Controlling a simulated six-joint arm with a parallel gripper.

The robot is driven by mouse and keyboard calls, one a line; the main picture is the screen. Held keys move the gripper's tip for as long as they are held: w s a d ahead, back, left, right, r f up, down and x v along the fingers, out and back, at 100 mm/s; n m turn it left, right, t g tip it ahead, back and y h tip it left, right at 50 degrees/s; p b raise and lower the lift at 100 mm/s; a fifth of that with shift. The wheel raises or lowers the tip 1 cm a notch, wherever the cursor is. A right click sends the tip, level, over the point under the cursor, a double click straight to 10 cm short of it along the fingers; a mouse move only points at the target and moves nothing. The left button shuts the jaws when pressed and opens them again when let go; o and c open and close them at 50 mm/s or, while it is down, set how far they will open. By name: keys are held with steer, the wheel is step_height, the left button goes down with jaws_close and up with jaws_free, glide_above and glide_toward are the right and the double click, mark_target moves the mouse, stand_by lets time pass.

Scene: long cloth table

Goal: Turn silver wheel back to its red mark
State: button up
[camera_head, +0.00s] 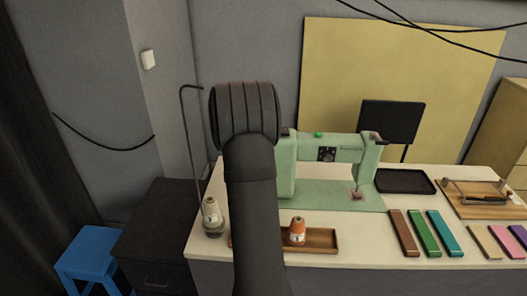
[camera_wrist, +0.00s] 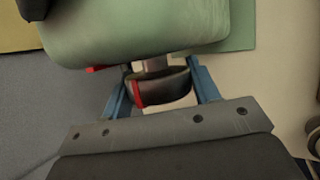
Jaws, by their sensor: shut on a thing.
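The wheel (camera_wrist: 170,88) shows in the wrist view as a dark metallic disc on a short shaft at the end of the pale green sewing machine (camera_wrist: 140,30). A red stripe (camera_wrist: 138,92) crosses its rim left of the middle. A separate red mark (camera_wrist: 97,68) shows at the edge of the machine body, further left, apart from the stripe. My gripper (camera_wrist: 160,82) has its blue fingers on either side of the wheel, shut on it. In the head view the machine (camera_head: 330,147) stands on the table, and my arm hides the wheel and gripper.
A wooden tray (camera_head: 325,240) with an orange thread cone (camera_head: 297,231) lies in front of the machine. A thread stand with a pale cone (camera_head: 210,211) is at left. A black tray (camera_head: 405,181) and several coloured bars lie to the right.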

steer(key=shift+r, duration=0.1)
steer(key=o, duration=1)
steer(key=v, duration=0.7)
steer(key=shift+s+a+r, duration=0.1)
steer(key=shift+r, duration=0.05)
steer(key=x, duration=0.7)
steer(key=shift+f, duration=0.2)
steer(key=shift+t, duration=0.3)
